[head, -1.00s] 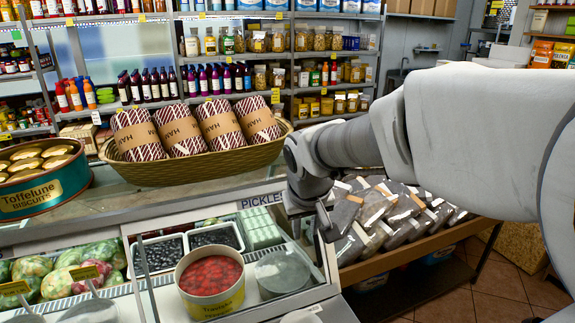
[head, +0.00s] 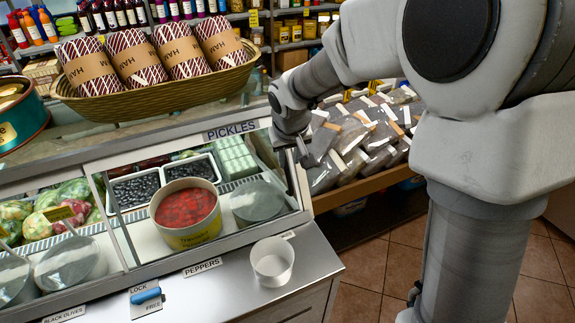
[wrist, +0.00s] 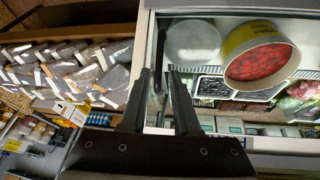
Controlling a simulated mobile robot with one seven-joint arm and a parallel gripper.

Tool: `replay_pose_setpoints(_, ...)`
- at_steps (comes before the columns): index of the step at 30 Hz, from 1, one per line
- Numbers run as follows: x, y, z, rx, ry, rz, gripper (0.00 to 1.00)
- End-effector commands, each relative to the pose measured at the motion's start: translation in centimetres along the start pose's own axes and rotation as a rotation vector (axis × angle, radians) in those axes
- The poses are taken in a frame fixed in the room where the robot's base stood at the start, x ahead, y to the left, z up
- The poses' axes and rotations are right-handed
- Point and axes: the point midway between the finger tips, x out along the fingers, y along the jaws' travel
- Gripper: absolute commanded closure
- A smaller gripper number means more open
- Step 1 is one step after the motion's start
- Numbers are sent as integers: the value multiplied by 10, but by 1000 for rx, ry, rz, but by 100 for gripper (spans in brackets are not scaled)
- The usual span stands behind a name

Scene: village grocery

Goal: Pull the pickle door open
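The pickle door is the glass front panel (head: 262,165) at the right end of the display case, under the PICKLES label (head: 233,130). It looks closed, though the clear glass makes this hard to tell. A dark upright bar, apparently its handle, shows just beyond the fingertips in the wrist view (wrist: 160,45). My gripper (head: 304,158) is at the right end of the case, pointing down beside the door's right edge. In the wrist view my gripper (wrist: 158,75) has its two fingers apart, with a gap between them. Whether the bar lies between the fingers is unclear.
Behind the glass are a tub of red peppers (head: 186,210) and trays of olives (head: 134,190). A white cup (head: 272,262) and a blue lock lever (head: 146,295) are on the front counter. Wrapped packs (head: 360,140) fill a shelf at the right. A ham basket (head: 150,95) stands on top.

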Motion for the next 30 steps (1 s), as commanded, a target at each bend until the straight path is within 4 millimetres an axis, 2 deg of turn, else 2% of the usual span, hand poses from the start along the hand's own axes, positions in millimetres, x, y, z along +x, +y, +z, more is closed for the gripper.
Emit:
replay_pose_setpoints(1,13,0,1,1,-4,-1,70)
replay_pose_setpoints(9,67,0,1,0,-3,0,70)
replay_pose_setpoints(15,96,0,0,0,-1,0,70)
replay_pose_setpoints(21,109,0,0,0,0,0,70)
replay_pose_setpoints(30,110,0,0,1,1,0,70)
